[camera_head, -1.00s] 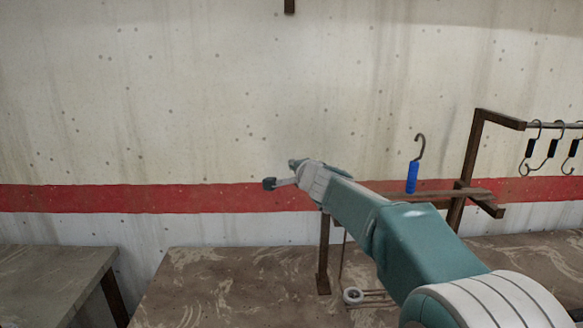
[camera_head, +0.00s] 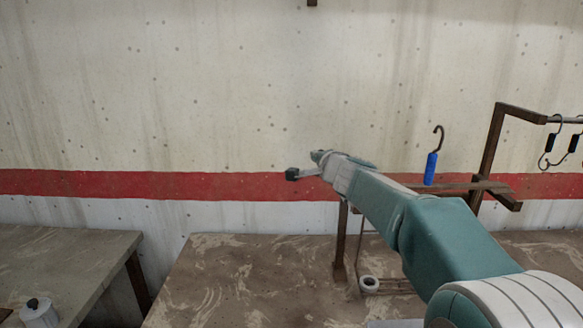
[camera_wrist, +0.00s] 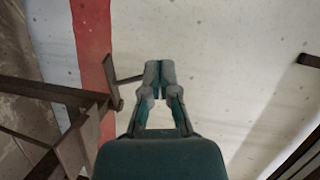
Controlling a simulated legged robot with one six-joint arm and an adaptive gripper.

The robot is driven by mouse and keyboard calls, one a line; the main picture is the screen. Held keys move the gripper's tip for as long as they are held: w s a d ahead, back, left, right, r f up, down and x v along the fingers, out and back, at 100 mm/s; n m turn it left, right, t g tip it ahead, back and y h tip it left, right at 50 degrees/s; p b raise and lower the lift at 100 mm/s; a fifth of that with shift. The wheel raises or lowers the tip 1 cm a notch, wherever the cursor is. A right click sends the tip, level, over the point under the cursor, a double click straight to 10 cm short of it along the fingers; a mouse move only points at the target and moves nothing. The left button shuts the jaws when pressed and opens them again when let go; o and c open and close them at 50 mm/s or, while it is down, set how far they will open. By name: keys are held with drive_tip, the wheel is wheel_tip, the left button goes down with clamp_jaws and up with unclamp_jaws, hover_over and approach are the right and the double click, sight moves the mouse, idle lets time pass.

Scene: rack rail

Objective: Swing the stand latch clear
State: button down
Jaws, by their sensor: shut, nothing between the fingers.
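My gripper (camera_head: 292,174) is shut and empty, held in the air just left of the stand's top in the head view. The stand (camera_head: 341,240) has a brown post and a brown top bar (camera_head: 458,187), partly behind my arm. A hook with a blue handle (camera_head: 430,168) stands at the top bar. In the wrist view my fingertips (camera_wrist: 159,70) are together. Brown stand beams (camera_wrist: 60,92) lie to their left.
A brown rack frame (camera_head: 490,150) with several hanging hooks (camera_head: 556,140) is at the right. A white lidded pot (camera_head: 38,312) sits on the left table (camera_head: 60,255). Air left of my gripper is clear.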

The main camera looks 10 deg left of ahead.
drive_tip(key=s+a+r, duration=0.1)
drive_tip(key=s+a, duration=0.3)
drive_tip(key=s, duration=0.5)
drive_tip(key=shift+s+a+r, duration=0.15)
drive_tip(key=shift+s, duration=0.1)
idle(0.4)
